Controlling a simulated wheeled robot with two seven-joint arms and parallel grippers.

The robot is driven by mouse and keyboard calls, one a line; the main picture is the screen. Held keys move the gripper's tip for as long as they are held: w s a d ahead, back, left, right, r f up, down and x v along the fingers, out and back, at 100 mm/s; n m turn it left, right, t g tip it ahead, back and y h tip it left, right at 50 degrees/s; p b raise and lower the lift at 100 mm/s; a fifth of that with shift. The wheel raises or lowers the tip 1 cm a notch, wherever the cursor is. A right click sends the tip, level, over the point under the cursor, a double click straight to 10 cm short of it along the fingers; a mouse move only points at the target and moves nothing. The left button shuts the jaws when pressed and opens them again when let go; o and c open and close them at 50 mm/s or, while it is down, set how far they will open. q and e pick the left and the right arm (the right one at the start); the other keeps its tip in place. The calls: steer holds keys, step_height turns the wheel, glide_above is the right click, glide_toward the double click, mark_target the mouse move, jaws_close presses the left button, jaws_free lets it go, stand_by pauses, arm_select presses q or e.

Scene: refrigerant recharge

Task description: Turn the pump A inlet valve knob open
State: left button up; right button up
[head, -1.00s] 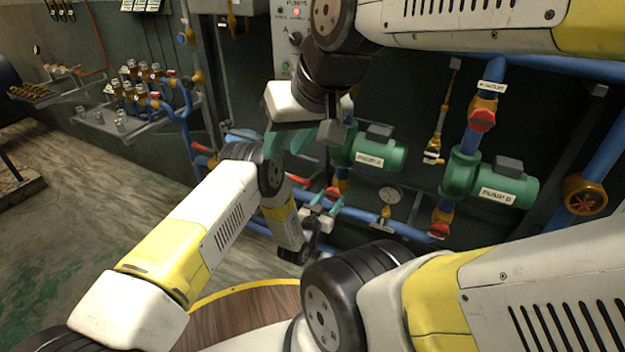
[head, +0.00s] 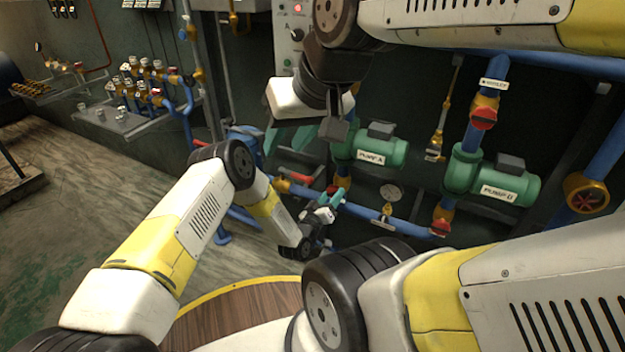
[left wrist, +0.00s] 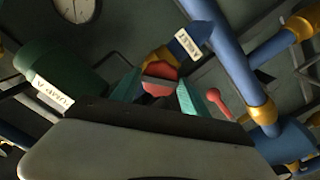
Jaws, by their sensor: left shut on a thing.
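The red valve knob (left wrist: 160,78) sits on a yellow valve body below pump A (head: 372,150). In the left wrist view it lies between the two teal fingers of my left gripper (left wrist: 160,95), which is shut on it. In the head view my left gripper (head: 328,206) reaches the red knob (head: 333,189), which is partly hidden by the fingers. The knob's exact turn angle is hard to tell. My right gripper (head: 289,140) hangs higher and to the left, its teal fingers apart and empty.
A red lever handle (head: 296,178) is close left of my left gripper; a red handle (left wrist: 218,103) also shows in the left wrist view. Blue pipes (head: 375,216), a gauge (head: 391,192) and pump B (head: 490,180) are to the right.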

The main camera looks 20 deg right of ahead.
arm_select(q)
steer(key=shift+n, duration=1.1)
steer(key=n, duration=0.2)
steer(key=shift+w+a+f+n, duration=0.1)
steer(key=shift+a+n, duration=0.05)
steer(key=shift+n, duration=1.05)
steer(key=n, duration=0.3)
steer(key=o, duration=1.4)
steer(key=shift+n, duration=0.3)
steer(key=shift+o, duration=0.2)
